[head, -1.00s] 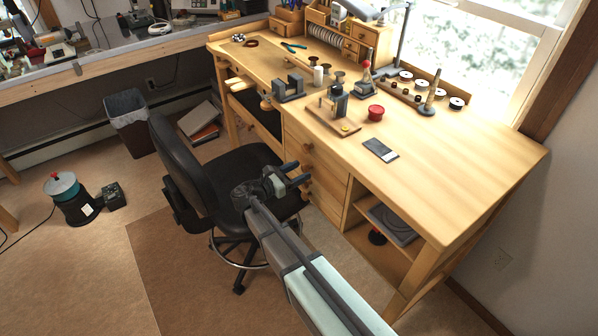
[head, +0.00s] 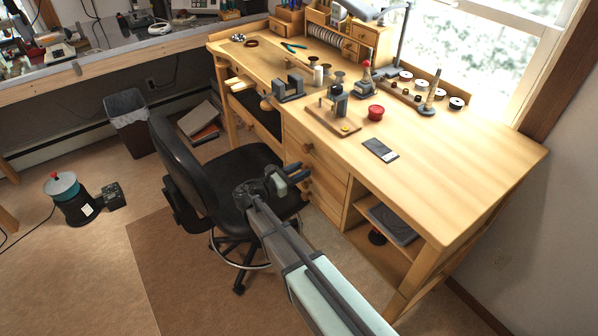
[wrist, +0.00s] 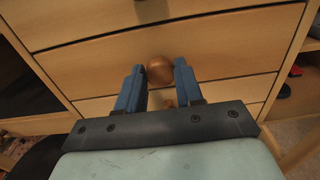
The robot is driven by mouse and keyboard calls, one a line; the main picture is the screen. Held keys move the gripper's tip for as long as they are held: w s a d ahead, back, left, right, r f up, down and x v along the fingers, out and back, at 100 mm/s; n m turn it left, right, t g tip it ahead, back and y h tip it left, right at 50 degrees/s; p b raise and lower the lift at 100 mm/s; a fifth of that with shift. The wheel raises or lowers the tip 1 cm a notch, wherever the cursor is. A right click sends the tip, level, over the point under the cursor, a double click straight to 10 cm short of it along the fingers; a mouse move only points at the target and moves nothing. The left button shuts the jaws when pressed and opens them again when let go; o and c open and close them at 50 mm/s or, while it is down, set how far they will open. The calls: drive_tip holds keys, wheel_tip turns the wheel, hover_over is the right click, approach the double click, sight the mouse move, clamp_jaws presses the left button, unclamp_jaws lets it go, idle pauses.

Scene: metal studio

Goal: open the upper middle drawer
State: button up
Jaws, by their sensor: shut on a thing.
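The drawer stack (head: 318,170) is in the front of the wooden bench, right of the chair. In the wrist view, a drawer front (wrist: 225,55) with a round wooden knob (wrist: 159,70) is straight ahead. My gripper (wrist: 159,75) has one blue finger on each side of this knob and is shut on it. In the head view, my gripper (head: 296,173) is at the drawer fronts, beside the chair, and its fingers largely hide the knob. Another drawer with a knob is above, and a lower knob (wrist: 169,103) partly shows between the fingers. I cannot tell any gap at the held drawer.
A black chair (head: 257,172) stands close to the left of my gripper. An open shelf (head: 385,235) is right of the drawers. The bench top (head: 450,170) carries tools and a red pot (head: 376,113).

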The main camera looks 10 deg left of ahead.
clamp_jaws()
drive_tip(key=v, duration=1.2)
drive_tip(key=shift+s+a, duration=0.2)
drive_tip(key=shift+s, duration=0.05)
drive_tip(key=o, duration=1.1)
unclamp_jaws()
drive_tip(key=shift+c, duration=0.2)
drive_tip(key=shift+a, duration=0.1)
wheel_tip(320, 180, up, 7)
drive_tip(key=s+a, duration=0.2)
